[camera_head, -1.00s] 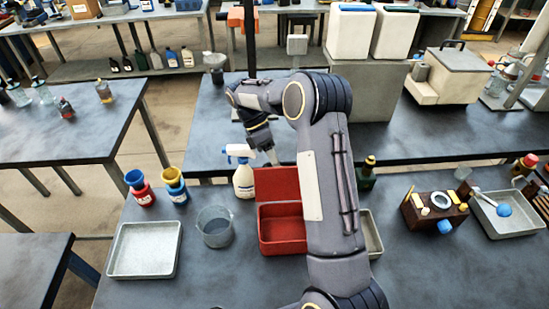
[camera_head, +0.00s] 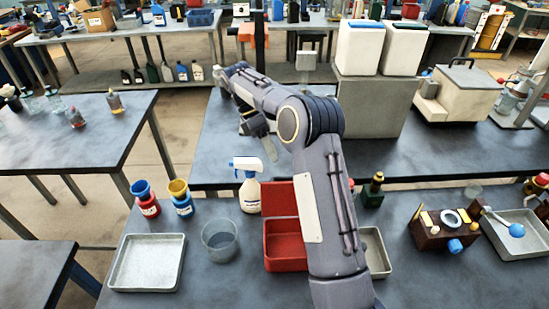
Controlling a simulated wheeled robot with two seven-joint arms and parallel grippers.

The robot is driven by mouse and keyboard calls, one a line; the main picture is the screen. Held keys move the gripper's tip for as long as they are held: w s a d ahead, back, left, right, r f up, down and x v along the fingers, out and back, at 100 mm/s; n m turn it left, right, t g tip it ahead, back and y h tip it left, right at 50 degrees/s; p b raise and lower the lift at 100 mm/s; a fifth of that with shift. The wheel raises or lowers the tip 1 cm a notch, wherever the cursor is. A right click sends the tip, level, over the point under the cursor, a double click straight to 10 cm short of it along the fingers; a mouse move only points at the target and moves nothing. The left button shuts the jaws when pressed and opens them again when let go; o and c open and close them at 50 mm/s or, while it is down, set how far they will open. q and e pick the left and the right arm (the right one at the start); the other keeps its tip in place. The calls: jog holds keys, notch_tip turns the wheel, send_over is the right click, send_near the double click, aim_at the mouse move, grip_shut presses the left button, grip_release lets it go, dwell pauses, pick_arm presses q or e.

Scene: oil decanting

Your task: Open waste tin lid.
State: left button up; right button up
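The red waste tin (camera_head: 285,262) stands on the near bench, partly behind my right arm. Its red lid (camera_head: 280,199) stands upright at the back edge, so the tin is open and its inside shows. My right gripper (camera_head: 268,148) is beyond the tin and higher in the picture, above and past the white spray bottle (camera_head: 250,194). It is apart from the lid. Its fingers overlap from this angle, so its opening is unclear, and nothing shows held in it. My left gripper is out of view.
A clear beaker (camera_head: 220,246) and a metal tray (camera_head: 147,263) stand left of the tin. Red (camera_head: 148,207) and blue (camera_head: 182,205) cup-topped containers stand behind them. A small tray (camera_head: 376,253), dark bottle (camera_head: 373,190) and brown block (camera_head: 440,232) are to the right.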

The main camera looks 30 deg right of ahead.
aim_at(289, 192)
jog(key=shift+c, duration=0.4)
jog(key=shift+r, duration=0.1)
jog(key=shift+c, duration=1.1)
jog(key=shift+d+m, duration=0.25)
jog(key=shift+m, duration=0.25)
jog(key=shift+c, duration=1.2)
jog(key=d+m+t, duration=0.1)
jog(key=m, duration=0.3)
jog(key=s+d+r+m+t, duration=0.1)
jog(key=d+m+t, duration=0.1)
jog(key=m, duration=0.2)
jog(key=d+r+m+t+p, duration=0.1)
jog(key=m+t, duration=0.1)
jog(key=m, duration=0.1)
jog(key=shift+s+d+m+y, duration=0.2)
jog(key=shift+s+m+y, duration=0.1)
jog(key=shift+s+m, duration=0.1)
grip_shut()
notch_tip(289, 192, down, 9)
jog(key=d+m+t+b, duration=0.2)
jog(key=m+b, duration=0.2)
jog(key=m, duration=0.2)
jog(key=shift+s+a+r, duration=0.25)
jog(key=shift+s+a, duration=0.25)
jog(key=shift+s, duration=0.35)
jog(key=shift+s+a+r, duration=0.25)
jog(key=shift+s+a, duration=0.25)
jog(key=shift+s, duration=0.35)
